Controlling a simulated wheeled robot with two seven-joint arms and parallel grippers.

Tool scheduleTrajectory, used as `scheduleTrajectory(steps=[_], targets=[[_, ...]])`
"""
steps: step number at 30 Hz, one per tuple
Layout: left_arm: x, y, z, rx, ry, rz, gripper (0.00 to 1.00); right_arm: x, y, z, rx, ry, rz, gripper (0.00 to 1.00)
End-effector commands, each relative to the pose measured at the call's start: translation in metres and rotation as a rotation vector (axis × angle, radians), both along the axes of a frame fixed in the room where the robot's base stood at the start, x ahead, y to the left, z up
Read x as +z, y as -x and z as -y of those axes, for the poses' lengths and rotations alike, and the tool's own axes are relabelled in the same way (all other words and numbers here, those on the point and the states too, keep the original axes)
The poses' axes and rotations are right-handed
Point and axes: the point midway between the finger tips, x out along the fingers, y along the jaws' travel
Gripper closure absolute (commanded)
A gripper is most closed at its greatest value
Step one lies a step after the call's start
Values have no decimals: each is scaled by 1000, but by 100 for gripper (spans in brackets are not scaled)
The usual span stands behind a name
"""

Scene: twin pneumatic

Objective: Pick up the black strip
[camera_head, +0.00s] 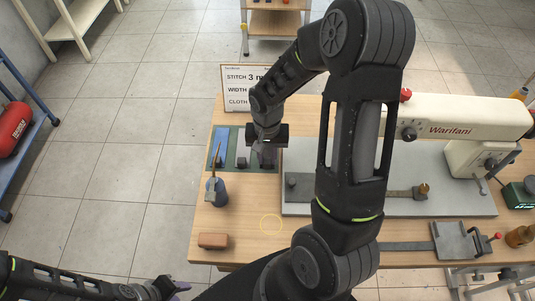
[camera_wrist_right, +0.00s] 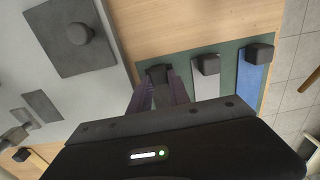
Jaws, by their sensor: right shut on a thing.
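The black strip's dark end block (camera_wrist_right: 158,74) shows between the purple fingers of my right gripper (camera_wrist_right: 160,92) in the right wrist view. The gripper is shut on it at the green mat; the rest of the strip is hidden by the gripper. Whether it is lifted off the mat, I cannot tell. In the head view my right gripper (camera_head: 268,150) is over the right part of the mat. My left gripper (camera_head: 172,288) is low at the bottom left, away from the table; its opening is unclear.
A grey strip (camera_wrist_right: 207,88) and a blue strip (camera_wrist_right: 252,76), each with a dark block, lie beside it on the green mat (camera_wrist_right: 231,60). A blue cup with a brush (camera_head: 217,192), a brown block (camera_head: 213,240) and a sewing machine (camera_head: 455,125) stand on the wooden table (camera_head: 240,215).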

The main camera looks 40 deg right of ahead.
Motion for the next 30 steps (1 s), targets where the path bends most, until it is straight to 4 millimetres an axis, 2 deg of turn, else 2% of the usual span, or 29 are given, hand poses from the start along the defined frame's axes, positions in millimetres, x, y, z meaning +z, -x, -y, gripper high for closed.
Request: scheduleTrajectory(steps=[5,8,18,21,24,30], targets=[[-1,0,0,0,0,0,64,5,-1,0,-1,1,1,100],[-2,0,0,0,0,0,64,15,-1,0,-1,1,4,100],[-9,-1,1,-1,2,4,64,78,-1,0,0,1,6,100],[-10,-1,1,-2,2,4,64,91,-1,0,0,0,4,100],[-10,-1,1,-2,3,4,64,99,-1,0,0,0,1,100],[-10,-1,1,-2,3,4,64,101,0,0,0,0,0,100]])
